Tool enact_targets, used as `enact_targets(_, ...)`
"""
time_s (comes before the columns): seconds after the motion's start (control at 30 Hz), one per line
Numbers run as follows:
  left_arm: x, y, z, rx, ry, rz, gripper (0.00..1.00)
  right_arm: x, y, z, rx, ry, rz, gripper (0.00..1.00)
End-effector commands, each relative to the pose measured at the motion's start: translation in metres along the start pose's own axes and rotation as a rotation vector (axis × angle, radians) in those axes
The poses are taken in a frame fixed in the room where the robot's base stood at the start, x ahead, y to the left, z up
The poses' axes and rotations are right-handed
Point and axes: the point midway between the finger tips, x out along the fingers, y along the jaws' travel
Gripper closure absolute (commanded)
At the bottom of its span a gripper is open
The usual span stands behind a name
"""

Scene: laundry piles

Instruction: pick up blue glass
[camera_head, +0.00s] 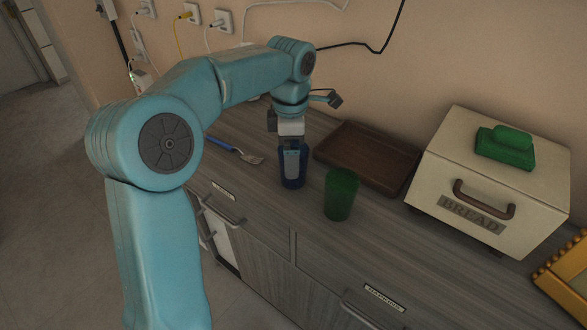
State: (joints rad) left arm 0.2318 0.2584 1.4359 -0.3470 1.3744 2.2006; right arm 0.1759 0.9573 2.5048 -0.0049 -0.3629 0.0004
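The blue glass (293,183) stands upright on the grey wooden counter (263,192), near its front edge. My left gripper (292,160) points down at the glass from above. A pale grey-blue finger overlaps the near side of the glass. The far finger is hidden, so I cannot tell whether the gripper is closed on the glass or only around it. My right gripper is not in view.
A green glass (341,194) stands close by on the right. A brown tray (345,162) lies behind it. A cream bread box (470,193) with a green object (505,148) on top is further right.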

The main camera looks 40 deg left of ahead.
Motion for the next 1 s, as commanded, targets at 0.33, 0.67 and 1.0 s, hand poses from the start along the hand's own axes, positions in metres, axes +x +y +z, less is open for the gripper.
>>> enact_targets(0.33, 0.038, -0.003, 0.005, 0.001, 0.000, -0.001, 0.00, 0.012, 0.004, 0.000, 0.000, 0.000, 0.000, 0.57)
enact_targets(0.67, 0.038, -0.003, 0.005, 0.001, 0.001, -0.001, 0.55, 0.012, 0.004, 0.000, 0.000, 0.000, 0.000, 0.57)
enact_targets(1.0, 0.035, -0.003, 0.005, 0.001, 0.000, 0.000, 0.65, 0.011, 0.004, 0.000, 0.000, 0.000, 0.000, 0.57)
